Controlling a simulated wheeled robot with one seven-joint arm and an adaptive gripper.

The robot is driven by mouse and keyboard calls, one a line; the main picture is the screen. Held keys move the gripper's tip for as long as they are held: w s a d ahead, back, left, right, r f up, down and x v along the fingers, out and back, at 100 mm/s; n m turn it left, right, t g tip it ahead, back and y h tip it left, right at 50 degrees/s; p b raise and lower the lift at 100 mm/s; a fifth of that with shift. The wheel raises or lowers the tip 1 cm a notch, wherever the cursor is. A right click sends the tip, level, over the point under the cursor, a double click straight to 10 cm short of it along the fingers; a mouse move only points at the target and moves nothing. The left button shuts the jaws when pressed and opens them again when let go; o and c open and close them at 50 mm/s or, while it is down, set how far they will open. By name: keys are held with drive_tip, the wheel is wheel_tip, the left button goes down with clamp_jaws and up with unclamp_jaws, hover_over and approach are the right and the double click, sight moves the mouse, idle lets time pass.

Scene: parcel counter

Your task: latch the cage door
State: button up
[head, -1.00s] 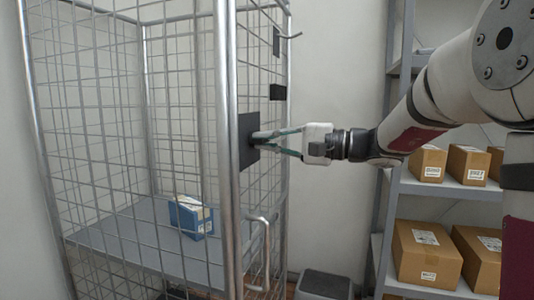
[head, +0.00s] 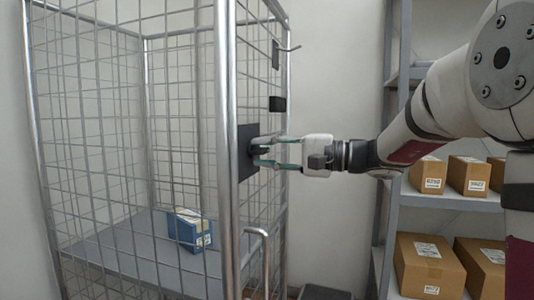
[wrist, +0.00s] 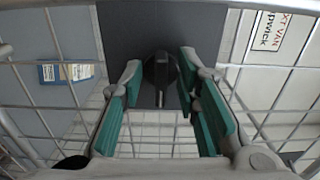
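The cage door (head: 265,200) is a wire-mesh panel beside a thick metal post (head: 226,150). It carries a dark square latch plate (head: 245,160) with a black knob (wrist: 161,72) on it. My gripper (head: 262,152) reaches in from the right, its teal-padded fingers at the plate. In the wrist view the gripper (wrist: 158,84) is open, one finger on each side of the knob, with a small gap on both sides. I cannot tell whether the latch is engaged.
A blue box (head: 190,230) lies on the grey cage floor (head: 110,240). A bent bar handle (head: 264,234) is below the plate; a hook (head: 285,48) and black block (head: 277,104) are above. A shelf rack (head: 450,200) with cardboard boxes (head: 430,265) stands right.

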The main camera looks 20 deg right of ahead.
drive_tip(key=shift+d, duration=0.1)
drive_tip(key=v, duration=1.2)
drive_tip(key=s+a+f+n+g+h, duration=0.25)
drive_tip(key=s+a+f+g, duration=0.3)
drive_tip(key=s+a, duration=0.4)
drive_tip(key=s+a+f+n+g+h, duration=0.1)
drive_tip(key=s+a+f+g+h, duration=0.25)
drive_tip(key=s+a+f, duration=0.55)
drive_tip(key=s+d+f+n+h, duration=0.1)
drive_tip(key=s+d+f+h, duration=0.2)
drive_tip(key=s, duration=0.2)
drive_tip(key=s+d+f+n+g+h, duration=0.1)
drive_tip(key=s+d+f+h, duration=0.2)
drive_tip(key=s, duration=0.2)
drive_tip(key=s+d+f+n+h, duration=0.2)
drive_tip(key=s+d+h, duration=0.1)
drive_tip(key=s, duration=0.3)
wheel_tip(320, 180, up, 26)
drive_tip(key=t+p, duration=0.3)
drive_tip(key=p, duration=2.1)
drive_tip(key=shift+w+d+t+p, duration=0.2)
drive_tip(key=shift+d+t+p, duration=0.1)
